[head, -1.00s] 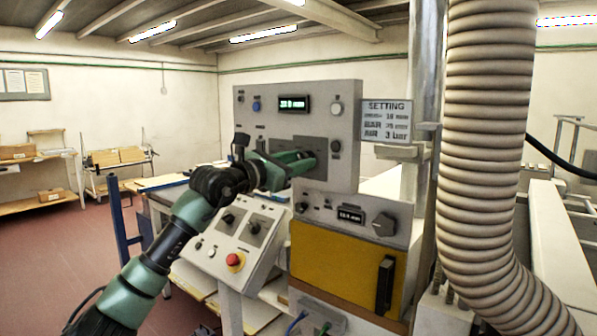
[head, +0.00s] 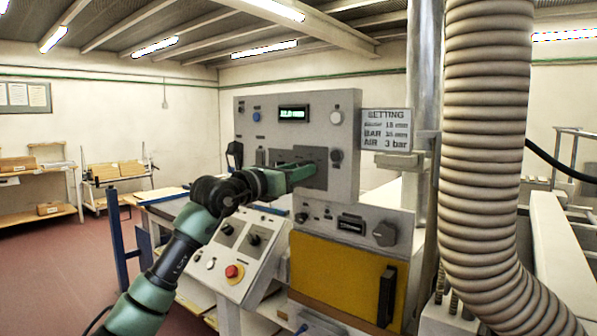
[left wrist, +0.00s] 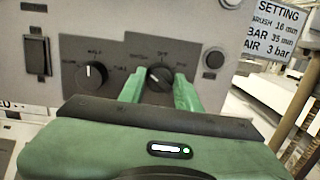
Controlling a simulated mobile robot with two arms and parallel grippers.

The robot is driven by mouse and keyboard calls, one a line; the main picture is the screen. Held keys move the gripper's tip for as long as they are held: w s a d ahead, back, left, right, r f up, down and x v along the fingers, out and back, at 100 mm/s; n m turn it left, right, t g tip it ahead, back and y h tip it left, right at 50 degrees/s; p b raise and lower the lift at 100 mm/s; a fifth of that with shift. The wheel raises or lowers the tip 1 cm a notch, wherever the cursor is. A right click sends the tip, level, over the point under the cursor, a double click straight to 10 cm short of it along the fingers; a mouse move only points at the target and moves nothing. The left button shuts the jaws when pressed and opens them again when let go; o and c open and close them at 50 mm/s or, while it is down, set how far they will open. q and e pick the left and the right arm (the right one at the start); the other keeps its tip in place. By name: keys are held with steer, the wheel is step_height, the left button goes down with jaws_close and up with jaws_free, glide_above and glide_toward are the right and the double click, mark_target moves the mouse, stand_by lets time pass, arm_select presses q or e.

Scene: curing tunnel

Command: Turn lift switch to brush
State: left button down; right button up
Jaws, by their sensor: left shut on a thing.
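The upper grey control panel (head: 347,112) carries two rotary switches on a darker plate. The right-hand one, which I take as the lift switch (left wrist: 160,74), has a mark pointing up and left. Its labels are blurred; the top one looks like OFF. My left gripper (head: 312,170) reaches the panel, its green fingers either side of that switch and shut on it. In the head view the gripper hides the switch. The other rotary switch (left wrist: 92,75) stands free to the left, its mark pointing about upward. My right gripper is not in view.
A lit green display (head: 293,113) and a SETTING sign (head: 387,129) are above and right of my gripper. A sloped console with a red emergency button (head: 233,271) stands below. A thick ribbed hose (head: 487,130) hangs at the right.

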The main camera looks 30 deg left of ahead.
arm_select(q)
steer(key=c, duration=1)
jaws_free()
steer(key=s+b, duration=0.1)
steer(key=s, duration=0.1)
steer(key=s+b, duration=0.1)
steer(key=s, duration=0.2)
steer(key=s+a+b, duration=0.1)
steer(key=s, duration=0.1)
steer(key=shift+s+a+f, duration=0.1)
steer(key=shift+s+f, duration=0.15)
steer(key=shift+s, duration=0.1)
